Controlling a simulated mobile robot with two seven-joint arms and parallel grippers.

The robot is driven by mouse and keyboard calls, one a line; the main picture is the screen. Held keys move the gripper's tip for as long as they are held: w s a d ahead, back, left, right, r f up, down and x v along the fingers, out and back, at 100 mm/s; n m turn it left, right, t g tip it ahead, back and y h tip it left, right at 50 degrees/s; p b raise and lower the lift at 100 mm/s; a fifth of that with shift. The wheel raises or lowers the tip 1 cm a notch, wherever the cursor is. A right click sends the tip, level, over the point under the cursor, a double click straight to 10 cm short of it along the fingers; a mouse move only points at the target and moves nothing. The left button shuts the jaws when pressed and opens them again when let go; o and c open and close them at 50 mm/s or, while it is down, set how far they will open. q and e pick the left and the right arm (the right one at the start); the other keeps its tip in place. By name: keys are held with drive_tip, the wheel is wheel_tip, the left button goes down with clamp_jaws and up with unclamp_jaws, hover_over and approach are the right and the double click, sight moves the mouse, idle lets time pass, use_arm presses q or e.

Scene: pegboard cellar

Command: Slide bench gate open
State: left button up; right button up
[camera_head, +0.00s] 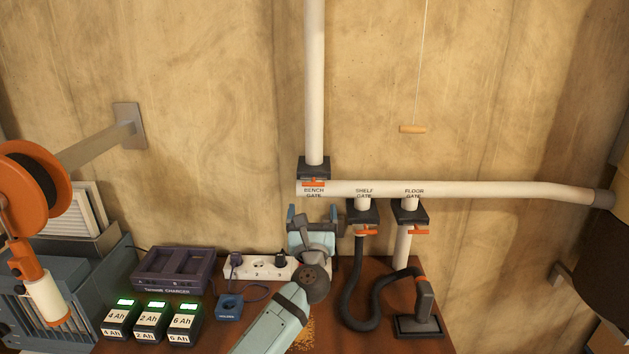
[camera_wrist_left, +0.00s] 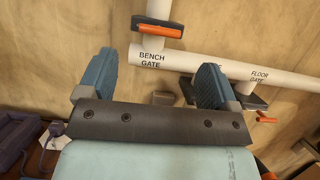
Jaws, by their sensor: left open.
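The bench gate (camera_head: 313,168) is a dark block on the white vertical pipe, just above the horizontal pipe. Its orange handle (camera_head: 313,182) faces me, above the "BENCH GATE" label. In the left wrist view the gate (camera_wrist_left: 160,11) and its orange handle (camera_wrist_left: 158,30) are at the top, beyond the fingertips. My left gripper (camera_head: 312,212) is open and empty, with blue fingers pointing up just below the label. In the left wrist view, the open left gripper (camera_wrist_left: 156,64) shows clear space between its fingers. My right gripper is not in view.
The shelf gate (camera_head: 362,212) and floor gate (camera_head: 411,212) hang right of my left gripper, with orange handles. A charger (camera_head: 175,268), batteries (camera_head: 152,320) and a power strip (camera_head: 258,267) stand on the bench. A cord with a wooden pull (camera_head: 412,129) hangs at upper right.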

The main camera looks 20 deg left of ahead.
sight(313, 182)
use_arm(q)
drive_tip(key=p+x, duration=0.1)
drive_tip(key=x, duration=0.7)
drive_tip(key=shift+w+a, duration=0.15)
drive_tip(key=shift+w, duration=0.4)
drive_tip(key=shift+c, duration=1)
drive_tip(key=c, duration=1.1)
drive_tip(key=s, duration=0.1)
drive_tip(key=s+d+p, duration=0.1)
drive_tip(key=s, duration=0.3)
drive_tip(key=shift+s+d+f, duration=0.1)
drive_tip(key=shift+s+d, duration=0.15)
drive_tip(key=shift+d, duration=0.1)
